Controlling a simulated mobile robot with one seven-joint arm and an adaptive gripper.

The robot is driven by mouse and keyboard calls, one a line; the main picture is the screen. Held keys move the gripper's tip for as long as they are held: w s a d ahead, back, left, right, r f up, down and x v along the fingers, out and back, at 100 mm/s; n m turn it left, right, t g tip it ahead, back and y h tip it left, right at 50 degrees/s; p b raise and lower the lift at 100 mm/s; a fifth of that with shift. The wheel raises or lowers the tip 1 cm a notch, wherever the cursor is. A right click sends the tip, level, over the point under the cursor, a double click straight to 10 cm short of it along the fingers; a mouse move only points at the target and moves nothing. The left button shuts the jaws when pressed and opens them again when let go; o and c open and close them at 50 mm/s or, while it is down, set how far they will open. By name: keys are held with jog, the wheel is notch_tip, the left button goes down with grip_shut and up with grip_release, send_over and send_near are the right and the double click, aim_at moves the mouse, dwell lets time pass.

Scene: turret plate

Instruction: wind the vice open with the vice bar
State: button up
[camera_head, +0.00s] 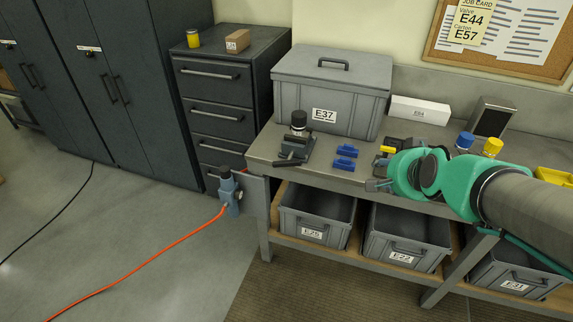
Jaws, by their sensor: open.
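A small dark grey vice (295,147) stands near the left end of the grey workbench (328,172). A dark round piece (298,121) sits at its top; I cannot tell whether it is clamped. A short dark bar (287,162) lies across the vice's front, low, near the bench's front edge; it looks like the vice bar. My gripper (371,186) is at the end of the green arm, to the right of the vice and near the bench's front edge. It is open and small in view, well apart from the vice and bar.
Two blue blocks (346,157) lie between the vice and my gripper. A lidded grey box E37 (330,92) stands behind. Blue and yellow jars (492,146) stand beyond my arm. Grey bins (317,215) sit below. A blue fitting with an orange hose (229,192) is at the bench's left end.

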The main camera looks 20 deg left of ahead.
jog(key=w+a+f+m+t+y, duration=0.1)
jog(key=w+a+f+m, duration=0.1)
jog(key=w+a+f, duration=0.5)
jog(key=m+t+y+p, duration=0.2)
jog(key=m+t, duration=0.3)
send_near(287, 166)
jog(key=v, duration=0.3)
jog(key=shift+f, duration=0.3)
jog(key=shift+w, duration=0.2)
jog(key=b+x, duration=0.1)
jog(key=x, duration=1.2)
jog(key=shift+w+a+r+b, duration=0.15)
jog(key=shift+w+r+b, duration=0.1)
jog(key=shift+b, duration=0.1)
jog(key=shift+c, duration=0.6)
